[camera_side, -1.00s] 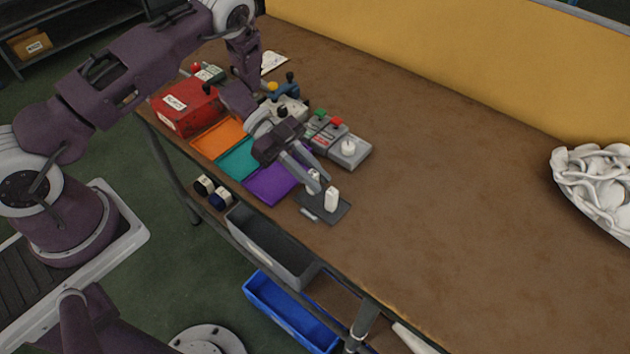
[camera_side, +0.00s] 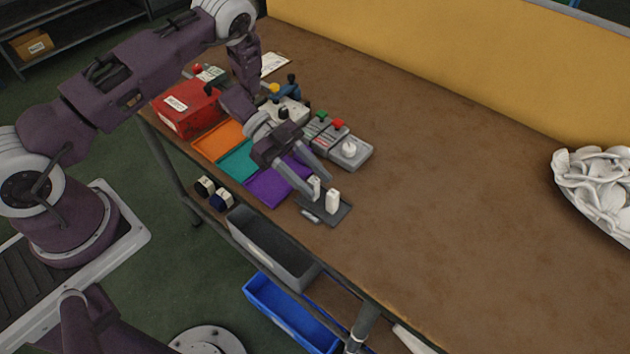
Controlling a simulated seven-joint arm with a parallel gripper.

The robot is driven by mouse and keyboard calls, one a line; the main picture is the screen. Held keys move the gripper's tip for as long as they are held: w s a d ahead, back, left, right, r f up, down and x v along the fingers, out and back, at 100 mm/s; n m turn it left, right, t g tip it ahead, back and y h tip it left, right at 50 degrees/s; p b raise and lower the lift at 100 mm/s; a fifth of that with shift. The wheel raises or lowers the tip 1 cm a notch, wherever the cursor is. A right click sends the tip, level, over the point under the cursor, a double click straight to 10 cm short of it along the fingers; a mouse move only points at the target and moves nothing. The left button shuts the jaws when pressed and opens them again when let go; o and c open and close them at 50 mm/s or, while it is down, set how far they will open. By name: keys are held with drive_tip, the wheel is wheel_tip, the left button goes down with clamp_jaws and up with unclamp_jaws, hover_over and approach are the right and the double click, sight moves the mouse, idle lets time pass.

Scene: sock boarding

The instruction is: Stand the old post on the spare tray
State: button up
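The small dark grey tray (camera_side: 341,214) lies on the brown bench near its front edge. A white upright post (camera_side: 333,201) stands on its right part. A second, smaller white piece (camera_side: 316,186) stands upright at the tray's back left, between my fingertips; I cannot tell which of the two is the old post. A short light grey piece (camera_side: 311,216) lies at the tray's front left edge. My gripper (camera_side: 319,184) reaches down over the tray from the upper left, its fingers apart on either side of the smaller white piece. Contact is too small to make out.
Purple (camera_side: 272,190), teal (camera_side: 238,160) and orange (camera_side: 217,138) trays lie to the left. A grey box with a white knob (camera_side: 350,150) stands behind. A grey bin (camera_side: 270,250) and a blue bin (camera_side: 290,312) sit below the front edge.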

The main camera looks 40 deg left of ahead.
drive_tip(key=v, duration=1.1)
drive_tip(key=w+a+r+n+t+y, duration=0.1)
drive_tip(key=w+r+n+t+y, duration=0.2)
drive_tip(key=w+r+t+y, duration=0.7)
drive_tip(key=w+a+r+n+t+y, duration=0.1)
drive_tip(key=w+a+r+n+t, duration=0.15)
drive_tip(key=r, duration=0.55)
drive_tip(key=w+a+r+n+t+y, duration=0.1)
drive_tip(key=w+a+r+n, duration=0.15)
drive_tip(key=r, duration=0.65)
drive_tip(key=s+a+r+n+g+y, duration=0.1)
drive_tip(key=s+r+n+y, duration=0.1)
drive_tip(key=s+n, duration=0.35)
drive_tip(key=s+a+r+n+g+y, duration=0.1)
drive_tip(key=s+r+n+g+y, duration=0.1)
drive_tip(key=s, duration=0.7)
drive_tip(key=s+d+f+g+h, duration=0.1)
drive_tip(key=s+d+f, duration=0.1)
drive_tip(key=s, duration=0.5)
drive_tip(key=s+d+f+n+g, duration=0.1)
drive_tip(key=s+d, duration=0.3)
drive_tip(key=s, duration=0.4)
drive_tip(key=s+d+f+n+g+h, duration=0.1)
drive_tip(key=s+d+f+g, duration=0.1)
drive_tip(key=s, duration=0.6)
drive_tip(key=shift+d+f+g+h, duration=0.3)
drive_tip(key=shift+d+f+g, duration=0.1)
drive_tip(key=shift+g, duration=0.05)
